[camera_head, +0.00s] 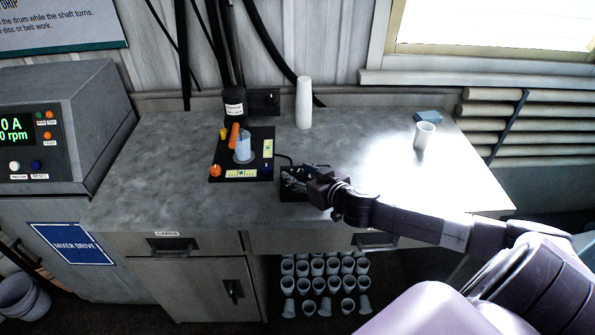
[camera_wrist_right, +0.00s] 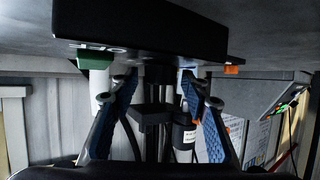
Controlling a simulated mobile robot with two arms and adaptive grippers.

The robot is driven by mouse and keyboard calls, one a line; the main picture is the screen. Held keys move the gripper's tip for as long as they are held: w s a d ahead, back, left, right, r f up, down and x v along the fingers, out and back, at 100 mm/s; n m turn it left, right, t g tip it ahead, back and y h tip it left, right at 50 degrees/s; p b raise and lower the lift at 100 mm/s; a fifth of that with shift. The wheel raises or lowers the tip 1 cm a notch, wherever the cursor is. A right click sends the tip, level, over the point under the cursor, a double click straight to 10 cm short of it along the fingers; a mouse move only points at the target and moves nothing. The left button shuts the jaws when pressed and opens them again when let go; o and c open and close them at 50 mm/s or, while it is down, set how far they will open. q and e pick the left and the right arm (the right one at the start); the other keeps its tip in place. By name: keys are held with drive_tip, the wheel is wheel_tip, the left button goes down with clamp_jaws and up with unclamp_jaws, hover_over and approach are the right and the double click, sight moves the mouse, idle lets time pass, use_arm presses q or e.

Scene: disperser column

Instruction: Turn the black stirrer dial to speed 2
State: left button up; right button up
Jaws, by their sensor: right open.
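My right gripper (camera_head: 300,182) reaches in from the right, over a small black control box (camera_head: 293,194) on the grey bench. In the wrist view, which looks upside down, the right gripper (camera_wrist_right: 158,98) is open, its two blue-padded fingers spread apart. The black box (camera_wrist_right: 150,28) fills the top of that view, with small white marks near its left end. A dark knob-like shape (camera_wrist_right: 158,73) shows between the fingers, against the box; it may be the stirrer dial. I cannot read its setting. In the head view the gripper hides the dial. My left gripper is not in view.
Left of the box stands a black stirrer plate (camera_head: 222,173) with a beaker (camera_head: 244,147) and an orange knob (camera_head: 215,170). A white cup stack (camera_head: 304,103) stands behind, a single cup (camera_head: 424,135) at right. The bench's left part is clear.

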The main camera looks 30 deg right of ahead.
drive_tip(key=shift+w+f, duration=0.15)
drive_tip(key=shift+w, duration=0.25)
drive_tip(key=shift+c, duration=0.6)
clamp_jaws()
drive_tip(key=shift+n+y, duration=0.3)
